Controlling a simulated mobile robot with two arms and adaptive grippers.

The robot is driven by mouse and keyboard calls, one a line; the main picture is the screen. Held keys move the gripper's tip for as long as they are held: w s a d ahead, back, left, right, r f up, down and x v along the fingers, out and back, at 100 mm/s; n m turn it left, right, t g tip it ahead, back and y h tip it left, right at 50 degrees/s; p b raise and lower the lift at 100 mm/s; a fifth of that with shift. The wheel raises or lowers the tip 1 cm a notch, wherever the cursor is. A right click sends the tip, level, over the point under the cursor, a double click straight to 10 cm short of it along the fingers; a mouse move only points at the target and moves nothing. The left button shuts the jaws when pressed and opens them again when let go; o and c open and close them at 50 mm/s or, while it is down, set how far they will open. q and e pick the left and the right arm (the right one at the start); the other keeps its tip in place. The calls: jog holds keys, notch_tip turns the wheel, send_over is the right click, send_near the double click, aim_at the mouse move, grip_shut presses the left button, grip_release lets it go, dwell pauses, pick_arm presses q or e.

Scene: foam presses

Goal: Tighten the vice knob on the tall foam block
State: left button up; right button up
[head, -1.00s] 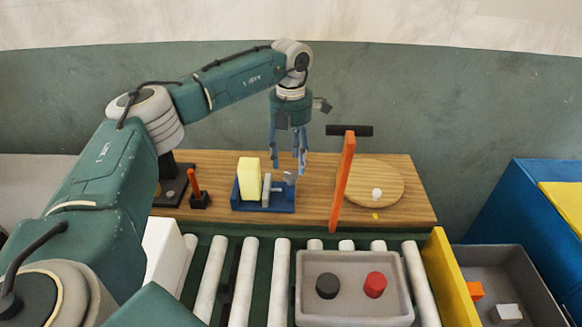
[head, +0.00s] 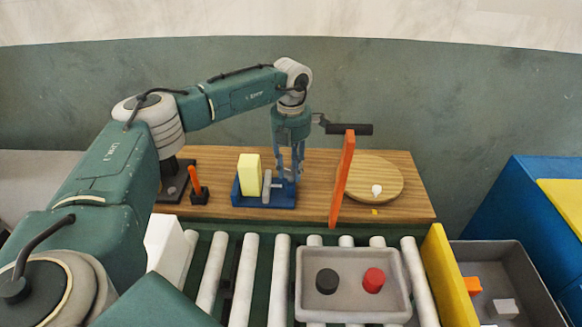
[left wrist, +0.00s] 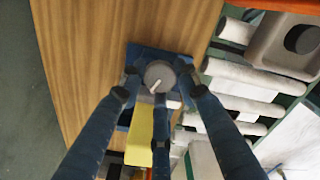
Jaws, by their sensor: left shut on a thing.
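The tall pale yellow foam block (head: 250,174) stands upright in the blue vice (head: 262,200) on the wooden table. A grey jaw plate (head: 267,186) stands just right of the block. My left gripper (head: 291,178) points straight down at the right end of the vice. In the left wrist view the round grey knob (left wrist: 159,75), with a pale mark on top, sits between the fingers of my left gripper (left wrist: 160,83). The fingers are shut on it. The foam block (left wrist: 139,134) also shows there below the knob. The head view hides the knob behind the fingers. My right gripper is not in view.
An orange upright panel (head: 343,180) and a round wooden board (head: 374,180) are right of the vice. A small orange lever (head: 195,180) stands to the left. A roller conveyor (head: 246,270) with a grey tray (head: 302,311) runs in front.

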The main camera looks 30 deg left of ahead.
pick_arm(q)
jog(key=shift+m, duration=0.3)
jog(key=shift+m, duration=0.5)
jog(key=m+b, duration=0.1)
jog(key=m, duration=0.3)
jog(key=shift+w, duration=0.1)
jog(key=m+b, duration=0.1)
jog(key=m, duration=0.2)
jog(key=shift+r+m, duration=0.1)
jog(key=shift+m, duration=0.3)
jog(key=m, duration=0.3)
jog(key=shift+m+b, duration=0.3)
jog(key=m, duration=1)
jog(key=shift+r+b, duration=0.1)
jog(key=shift+b, duration=0.3)
jog(key=shift+m, duration=0.4)
